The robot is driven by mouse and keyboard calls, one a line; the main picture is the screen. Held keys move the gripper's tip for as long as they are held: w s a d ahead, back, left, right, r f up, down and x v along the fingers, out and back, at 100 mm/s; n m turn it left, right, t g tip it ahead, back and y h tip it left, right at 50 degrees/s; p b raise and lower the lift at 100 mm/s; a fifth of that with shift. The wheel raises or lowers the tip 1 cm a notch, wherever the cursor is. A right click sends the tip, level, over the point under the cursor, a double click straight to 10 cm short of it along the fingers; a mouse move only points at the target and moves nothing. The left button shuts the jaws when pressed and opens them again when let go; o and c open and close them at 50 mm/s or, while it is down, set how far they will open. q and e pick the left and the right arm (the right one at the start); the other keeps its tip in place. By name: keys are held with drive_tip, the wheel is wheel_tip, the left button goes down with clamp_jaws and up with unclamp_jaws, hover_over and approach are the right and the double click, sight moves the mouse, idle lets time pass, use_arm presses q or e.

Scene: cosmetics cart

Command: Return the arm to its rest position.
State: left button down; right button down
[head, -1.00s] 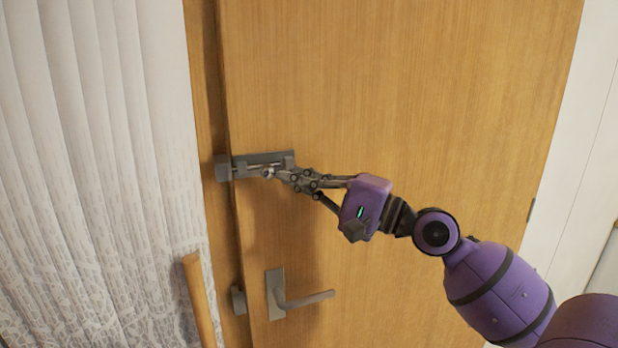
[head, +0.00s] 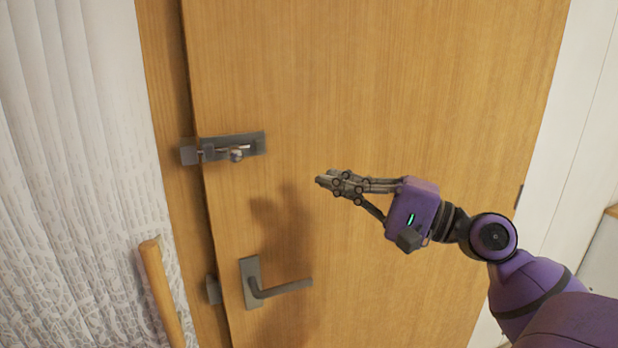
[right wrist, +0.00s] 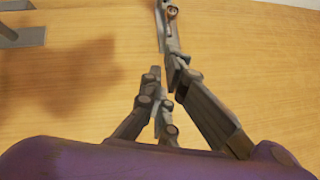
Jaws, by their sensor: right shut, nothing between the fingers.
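My right gripper (head: 322,180) is shut and empty in the head view, held in front of the wooden door (head: 400,80) and right of the latch. Its purple arm comes in from the lower right. The grey slide latch (head: 250,143) with its small knob is mounted on the door's left edge, clear of the fingers. In the right wrist view the fingers (right wrist: 165,85) show against the door, with the latch partly in view at the top. My left gripper is not in view.
A grey lever handle (head: 285,288) sits on the door below the latch. A white curtain (head: 70,180) hangs at the left, with a wooden post (head: 160,290) in front of it. A white wall (head: 570,130) is at the right.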

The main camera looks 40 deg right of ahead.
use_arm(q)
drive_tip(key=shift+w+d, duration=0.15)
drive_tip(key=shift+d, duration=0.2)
use_arm(e)
drive_tip(key=shift+s+d, duration=0.4)
drive_tip(key=shift+s, duration=0.1)
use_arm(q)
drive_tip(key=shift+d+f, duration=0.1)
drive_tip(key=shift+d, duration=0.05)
use_arm(e)
drive_tip(key=shift+f, duration=0.1)
